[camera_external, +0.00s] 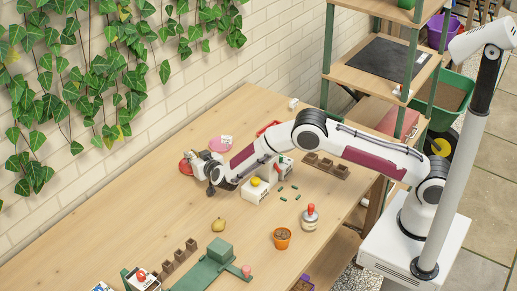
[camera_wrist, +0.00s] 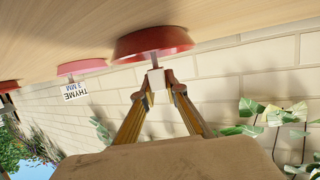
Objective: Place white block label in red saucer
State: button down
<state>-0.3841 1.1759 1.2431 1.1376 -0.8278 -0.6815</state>
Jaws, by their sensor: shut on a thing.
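My gripper (camera_wrist: 157,88) is shut on a small white block label (camera_wrist: 156,78), held between its fingertips in the wrist view. A thin reddish strip shows between the block and the red saucer (camera_wrist: 135,45), which lies directly beyond the fingertips. I cannot tell whether the block touches the saucer. In the external view, my gripper (camera_external: 194,163) is at the red saucer (camera_external: 185,168) on the far left part of the table, and the block is not clearly seen there.
A pink saucer (camera_external: 216,147) with a white label (camera_wrist: 74,91) reading THYME 3 MM is close by. The brick wall runs behind the table.

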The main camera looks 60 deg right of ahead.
jog(key=shift+f, duration=0.1)
jog(key=c, duration=2)
grip_release()
jog(key=shift+c, duration=0.2)
jog(key=shift+v, duration=0.8)
jog(key=v, duration=1)
jog(key=shift+s, duration=0.2)
